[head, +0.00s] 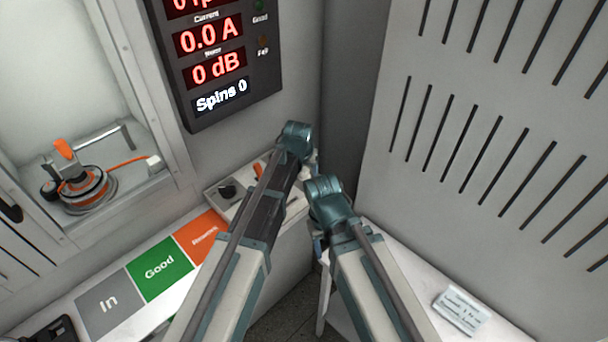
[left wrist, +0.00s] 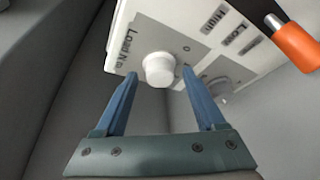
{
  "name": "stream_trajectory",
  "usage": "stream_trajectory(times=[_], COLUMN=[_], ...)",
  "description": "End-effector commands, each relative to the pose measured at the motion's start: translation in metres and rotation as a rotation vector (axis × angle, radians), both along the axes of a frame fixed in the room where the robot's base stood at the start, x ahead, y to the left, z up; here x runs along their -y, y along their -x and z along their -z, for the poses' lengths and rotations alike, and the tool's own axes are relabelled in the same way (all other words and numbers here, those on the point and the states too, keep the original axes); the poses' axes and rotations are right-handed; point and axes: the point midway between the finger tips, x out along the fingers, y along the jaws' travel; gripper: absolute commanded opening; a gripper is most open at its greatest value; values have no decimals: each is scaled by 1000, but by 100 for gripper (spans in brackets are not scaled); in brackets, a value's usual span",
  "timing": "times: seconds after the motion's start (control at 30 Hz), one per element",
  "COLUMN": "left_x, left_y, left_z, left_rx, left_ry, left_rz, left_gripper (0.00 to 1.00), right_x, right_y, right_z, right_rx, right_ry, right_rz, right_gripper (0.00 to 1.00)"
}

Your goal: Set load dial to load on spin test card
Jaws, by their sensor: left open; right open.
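The load dial (left wrist: 158,68) is a round white knob on a pale panel labelled Load, seen in the left wrist view. My left gripper (left wrist: 160,75) is open, with its two blue fingers pointing at the dial, one toward each side. I cannot tell whether they touch it. In the head view my left wrist hides the dial. My right gripper (head: 318,243) is open, mostly hidden behind its own wrist, lower than the left one. A small printed card (head: 462,310) lies on the white table at the lower right; its text is too small to read.
The control panel (head: 213,195) has a dark knob (head: 228,188) and an orange-handled lever (left wrist: 297,45). The display (head: 213,52) above reads 0.0 A, 0 dB, Spins 0. A hub motor (head: 83,188) sits in the cabinet at left. In, Good and Rework mats lie below.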

Motion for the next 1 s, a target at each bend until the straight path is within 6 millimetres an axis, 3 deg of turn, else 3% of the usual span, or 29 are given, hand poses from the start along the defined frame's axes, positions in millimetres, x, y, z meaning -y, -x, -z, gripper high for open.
stream_trajectory(times=[0.23,0.63,1.0], left_x=[0,0,-1], left_y=[0,0,0], left_z=[0,0,0], left_rx=[0,0,0], left_ry=[0,0,-1], left_rz=[0,0,54], left_gripper=[70,0,0], right_x=[0,0,0], right_y=[0,0,0], right_z=[0,0,0], right_rx=[0,0,0], right_ry=[0,0,0], right_rz=[0,0,0], right_gripper=[50,50,50])
